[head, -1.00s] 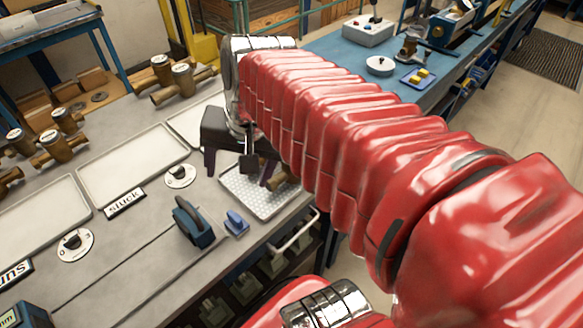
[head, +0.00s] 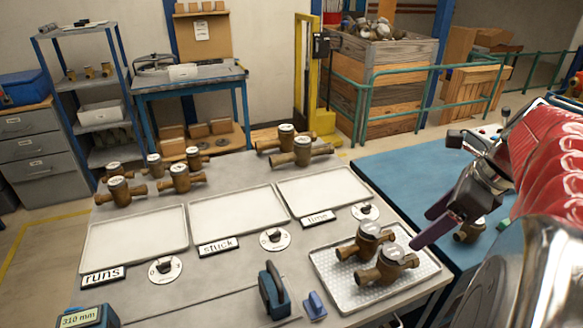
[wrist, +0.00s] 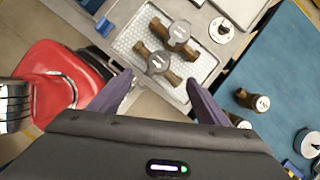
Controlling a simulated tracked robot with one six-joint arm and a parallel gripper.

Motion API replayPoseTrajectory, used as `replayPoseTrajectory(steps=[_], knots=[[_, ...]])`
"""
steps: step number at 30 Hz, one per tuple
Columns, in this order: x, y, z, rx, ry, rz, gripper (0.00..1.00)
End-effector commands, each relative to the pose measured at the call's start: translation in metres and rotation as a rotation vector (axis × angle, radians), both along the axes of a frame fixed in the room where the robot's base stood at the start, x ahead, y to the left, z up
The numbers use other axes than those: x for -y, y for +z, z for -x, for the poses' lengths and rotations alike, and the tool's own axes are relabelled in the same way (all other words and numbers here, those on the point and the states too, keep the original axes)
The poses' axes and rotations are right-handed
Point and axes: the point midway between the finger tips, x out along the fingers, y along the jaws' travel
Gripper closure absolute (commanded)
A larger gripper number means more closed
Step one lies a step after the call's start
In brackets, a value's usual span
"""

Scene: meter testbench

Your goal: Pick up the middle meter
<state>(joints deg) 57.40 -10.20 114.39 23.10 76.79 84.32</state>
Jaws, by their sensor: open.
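Several brass meters with pale round dials stand on the grey bench, and the frames do not settle which is the middle one. Two meters, a rear one (head: 368,236) and a front one (head: 388,265), lie side by side on the perforated tray (head: 325,273). In the wrist view these also show, one (wrist: 178,32) above the other (wrist: 158,63). Other meters stand in back groups: left (head: 120,190), centre (head: 180,178) and right (head: 302,150). My gripper (head: 422,228) is open and empty, just right of the tray meters; its fingers (wrist: 160,80) show in the wrist view.
Three pale trays lie behind labels "runs" (head: 103,275), "stuck" (head: 218,245) and "time" (head: 317,218); they are empty. A dark blue tool (head: 272,292) stands near the front edge. Another brass meter (head: 468,232) is on the blue bench (head: 400,170).

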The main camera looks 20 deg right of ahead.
Motion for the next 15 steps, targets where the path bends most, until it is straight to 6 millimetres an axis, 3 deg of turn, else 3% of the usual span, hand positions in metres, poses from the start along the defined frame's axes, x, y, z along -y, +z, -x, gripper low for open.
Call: replayPoseTrajectory(steps=[10, 15], knots=[[0.002, 0.0, 0.001, -0.001, -0.016, -0.004, 0.31], [0.0, -0.01, -0.002, -0.002, -0.014, -0.005, 0.31]])
